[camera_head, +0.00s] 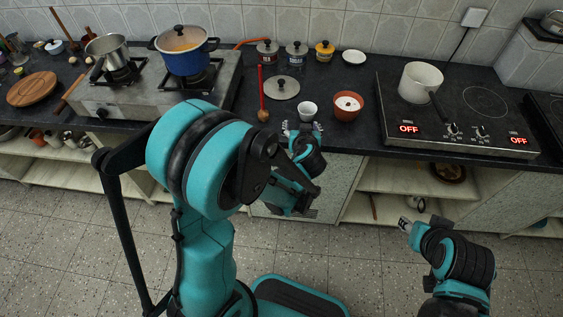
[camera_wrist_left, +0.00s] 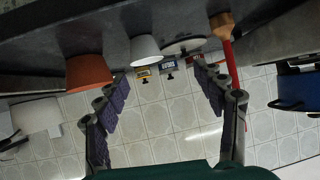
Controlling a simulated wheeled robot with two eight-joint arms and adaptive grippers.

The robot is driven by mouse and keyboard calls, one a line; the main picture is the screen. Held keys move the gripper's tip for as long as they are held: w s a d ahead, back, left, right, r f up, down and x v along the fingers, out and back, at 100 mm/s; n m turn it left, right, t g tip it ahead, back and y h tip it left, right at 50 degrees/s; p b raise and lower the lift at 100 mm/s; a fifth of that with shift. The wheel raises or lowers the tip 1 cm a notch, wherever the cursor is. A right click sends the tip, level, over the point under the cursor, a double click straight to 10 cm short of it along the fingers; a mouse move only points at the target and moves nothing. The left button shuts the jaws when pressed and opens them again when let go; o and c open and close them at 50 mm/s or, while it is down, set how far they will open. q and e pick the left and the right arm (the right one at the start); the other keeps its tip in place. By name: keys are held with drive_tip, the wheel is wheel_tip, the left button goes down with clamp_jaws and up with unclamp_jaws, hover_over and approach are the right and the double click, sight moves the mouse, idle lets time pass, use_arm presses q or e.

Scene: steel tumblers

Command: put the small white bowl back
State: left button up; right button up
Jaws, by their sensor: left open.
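A small white bowl (camera_head: 307,111) stands upright near the front edge of the dark counter, left of a brown-red bowl (camera_head: 347,112) with white contents. My left gripper (camera_head: 302,130) is open and empty just in front of the small white bowl. The left wrist view is upside down and shows the small white bowl (camera_wrist_left: 146,50) beyond the gap between my open fingertips, apparently apart from them. The brown-red bowl (camera_wrist_left: 87,73) shows beside it there. My right gripper (camera_head: 405,225) is low in front of the cabinets, away from the bowls; its jaw opening is unclear.
A red-handled utensil (camera_head: 262,90) and a steel lid (camera_head: 282,87) lie left of the bowl. Several small lidded pots (camera_head: 297,53) and a white dish (camera_head: 354,57) are at the wall. A hob with a white pot (camera_head: 420,82) is right; a gas stove with a blue pot (camera_head: 184,52) is left.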

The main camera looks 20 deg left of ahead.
use_arm(q)
drive_tip(key=s+r+m+g+h, duration=0.2)
drive_tip(key=s+r, duration=0.1)
drive_tip(key=s, duration=0.9)
drive_tip(key=s+d+r+m+g+h, duration=0.1)
drive_tip(key=s+r+m+g+h, duration=0.1)
drive_tip(key=s, duration=0.9)
drive_tip(key=shift+s+r+h, duration=0.35)
drive_tip(key=shift+r+h, duration=0.05)
